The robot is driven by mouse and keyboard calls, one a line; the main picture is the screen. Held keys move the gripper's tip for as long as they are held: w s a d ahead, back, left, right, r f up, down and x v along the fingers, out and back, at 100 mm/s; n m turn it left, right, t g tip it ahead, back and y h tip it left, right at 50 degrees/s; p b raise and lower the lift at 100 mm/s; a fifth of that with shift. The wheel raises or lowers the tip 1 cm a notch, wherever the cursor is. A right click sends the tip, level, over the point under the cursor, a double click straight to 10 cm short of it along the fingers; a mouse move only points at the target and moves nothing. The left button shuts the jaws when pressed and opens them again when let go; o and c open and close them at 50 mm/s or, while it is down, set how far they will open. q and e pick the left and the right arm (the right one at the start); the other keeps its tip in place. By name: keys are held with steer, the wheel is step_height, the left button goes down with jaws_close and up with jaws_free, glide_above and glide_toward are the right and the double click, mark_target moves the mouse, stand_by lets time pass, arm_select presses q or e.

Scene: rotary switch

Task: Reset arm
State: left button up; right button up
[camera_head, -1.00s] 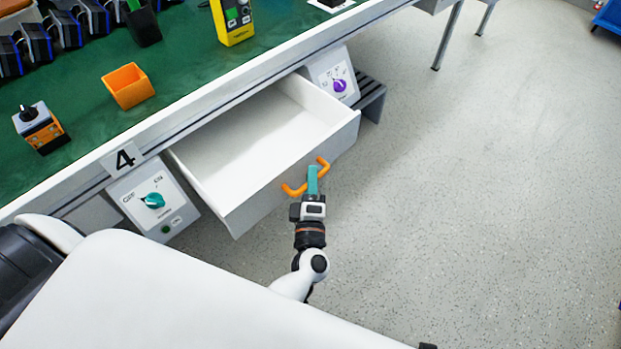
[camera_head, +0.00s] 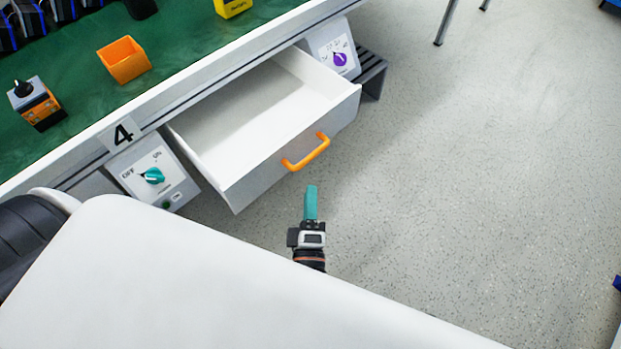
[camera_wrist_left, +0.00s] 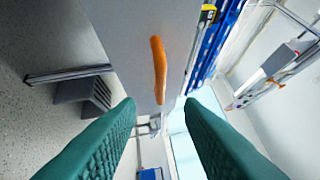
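My left gripper (camera_head: 311,203), with teal fingers, is in front of the drawer, clear of its orange handle (camera_head: 306,153). In the left wrist view its two teal fingers (camera_wrist_left: 160,135) are spread apart with nothing between them, and the orange handle (camera_wrist_left: 159,68) is ahead of them. The white drawer (camera_head: 262,170) is pulled open and looks empty inside. My right gripper is not in view.
A panel with a teal rotary switch (camera_head: 153,175) is left of the drawer, and one with a purple switch (camera_head: 340,59) is right of it. The green-topped workbench (camera_head: 85,105) holds an orange bin (camera_head: 124,62). The floor (camera_head: 480,180) at right is clear.

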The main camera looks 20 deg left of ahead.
arm_select(q)
steer(key=shift+s+d, duration=0.2)
steer(key=shift+s, duration=0.35)
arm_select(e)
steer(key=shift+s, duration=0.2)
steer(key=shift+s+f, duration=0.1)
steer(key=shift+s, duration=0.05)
